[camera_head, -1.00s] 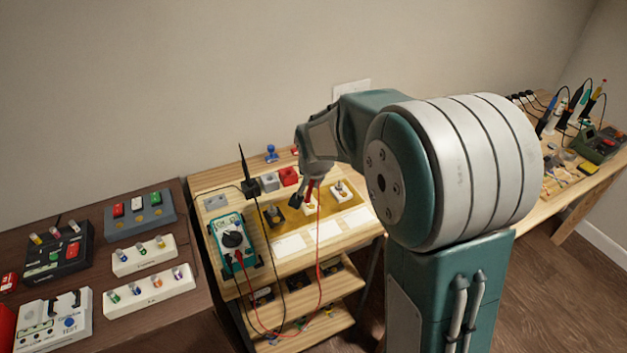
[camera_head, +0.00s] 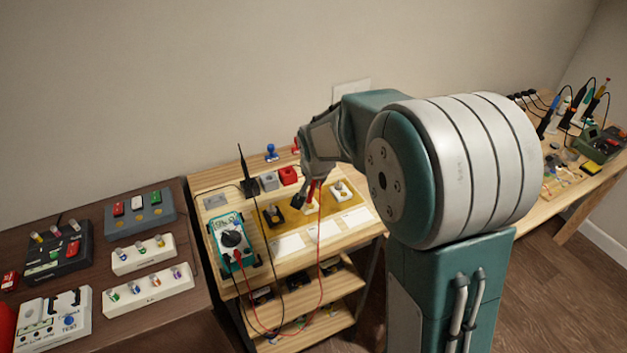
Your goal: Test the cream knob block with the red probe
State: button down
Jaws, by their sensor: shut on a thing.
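My gripper (camera_head: 307,197) is shut on the red probe (camera_head: 312,190), whose tip points down over the tan mat (camera_head: 327,207). A pale, cream-looking knob block (camera_head: 310,207) sits in the middle of the mat, directly below the gripper and mostly hidden by it. I cannot tell whether the probe tip touches it. A white knob block (camera_head: 342,191) is to its right and a black knob block (camera_head: 273,216) to its left. The probe's red lead hangs down in a loop to the teal multimeter (camera_head: 232,238) at the left of the bench.
A black probe stands upright in a dark holder (camera_head: 249,187), beside a grey block (camera_head: 269,181) and a red block (camera_head: 288,176). White cards (camera_head: 288,246) lie along the mat's front. The left table (camera_head: 115,224) holds several component boxes. A right bench holds tools.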

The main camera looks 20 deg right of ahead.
jog(key=shift+a+f, duration=0.1)
jog(key=shift+f, duration=0.35)
dwell(2.3)
jog(key=shift+r, duration=3.05)
